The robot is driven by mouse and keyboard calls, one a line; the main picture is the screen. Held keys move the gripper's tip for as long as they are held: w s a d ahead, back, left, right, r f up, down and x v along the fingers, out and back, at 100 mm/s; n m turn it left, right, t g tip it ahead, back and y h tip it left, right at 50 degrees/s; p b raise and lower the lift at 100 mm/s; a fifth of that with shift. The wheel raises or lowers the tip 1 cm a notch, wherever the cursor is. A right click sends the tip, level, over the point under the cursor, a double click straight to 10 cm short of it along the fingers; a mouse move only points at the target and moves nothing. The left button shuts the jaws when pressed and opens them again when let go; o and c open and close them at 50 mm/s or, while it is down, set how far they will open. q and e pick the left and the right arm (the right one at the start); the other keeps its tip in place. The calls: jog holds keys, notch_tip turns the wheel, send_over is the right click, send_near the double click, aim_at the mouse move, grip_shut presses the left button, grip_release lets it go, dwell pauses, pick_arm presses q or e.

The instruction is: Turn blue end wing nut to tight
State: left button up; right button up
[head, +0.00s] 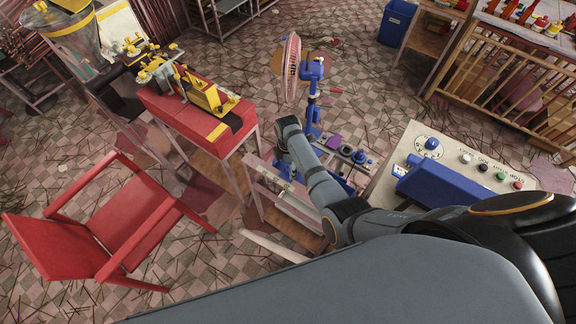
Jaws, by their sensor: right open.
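A blue machine with a grey rail (347,150) stands low in the middle of the view, partly behind my right arm. A small blue knob-like part (359,157) sits at the rail's right end; it may be the blue end wing nut, but it is too small to tell its shape or how tight it is. A purple block (333,142) sits beside it. My right gripper (283,160) is at the far end of the right arm, left of these parts. It is open, small and partly hidden, with nothing seen in it. My left gripper is not in view.
A red table (190,112) with yellow clamp-like parts stands at left, a red chair (120,215) in front. A fan (291,68) stands behind the machine. A control panel (478,160) with buttons is at right. Thin sticks litter the tiled floor (370,100).

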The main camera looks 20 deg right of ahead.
jog(key=shift+s+f, duration=0.2)
jog(key=shift+c, duration=1.3)
jog(key=c, duration=0.9)
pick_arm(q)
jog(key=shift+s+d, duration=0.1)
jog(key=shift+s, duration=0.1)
